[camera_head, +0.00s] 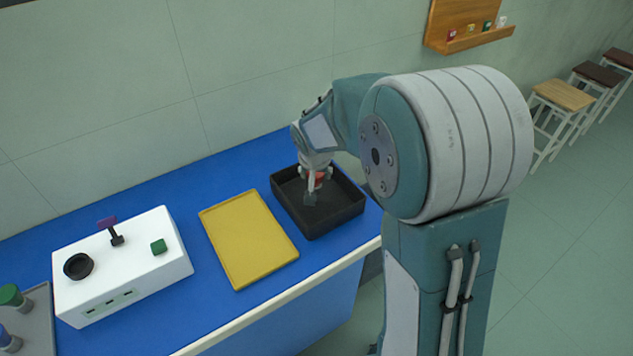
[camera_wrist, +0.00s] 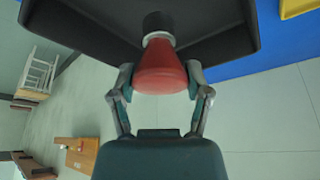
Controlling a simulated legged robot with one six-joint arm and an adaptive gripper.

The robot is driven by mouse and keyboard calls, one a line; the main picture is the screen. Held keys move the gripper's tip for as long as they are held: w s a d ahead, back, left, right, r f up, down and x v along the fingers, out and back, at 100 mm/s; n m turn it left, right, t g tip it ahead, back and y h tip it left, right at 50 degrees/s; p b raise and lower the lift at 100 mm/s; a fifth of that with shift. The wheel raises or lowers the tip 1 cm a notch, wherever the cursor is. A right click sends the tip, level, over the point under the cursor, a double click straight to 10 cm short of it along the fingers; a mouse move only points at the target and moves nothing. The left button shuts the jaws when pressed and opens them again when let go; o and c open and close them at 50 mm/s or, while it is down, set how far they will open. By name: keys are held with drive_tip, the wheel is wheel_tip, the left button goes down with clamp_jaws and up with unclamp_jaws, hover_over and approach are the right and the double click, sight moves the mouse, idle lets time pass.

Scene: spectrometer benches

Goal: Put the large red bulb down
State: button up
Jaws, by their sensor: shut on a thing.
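The large red bulb (camera_wrist: 160,70) sits between the two fingers of my gripper (camera_wrist: 160,80) in the wrist view, with its grey neck and dark base pointing at the black tray (camera_wrist: 225,42). In the head view my gripper (camera_head: 318,182) is over the black tray (camera_head: 339,219), and a little of the red bulb (camera_head: 320,177) shows between the fingers. My gripper is shut on the bulb. I cannot tell whether the dark base touches the tray floor.
A yellow tray (camera_head: 250,240) lies left of the black tray on the blue bench (camera_head: 178,208). A white box (camera_head: 125,275) with a black ring and green button stands further left. A grey rack (camera_head: 38,318) holds capped items at the edge. Stools (camera_head: 563,97) stand far right.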

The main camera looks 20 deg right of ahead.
sight(316, 183)
drive_tip(key=shift+w+d+f, duration=0.1)
drive_tip(key=shift+w+f, duration=0.1)
drive_tip(key=shift+f, duration=1.65)
drive_tip(key=o, duration=1.3)
drive_tip(key=shift+f, duration=0.1)
drive_tip(key=shift+c, duration=0.2)
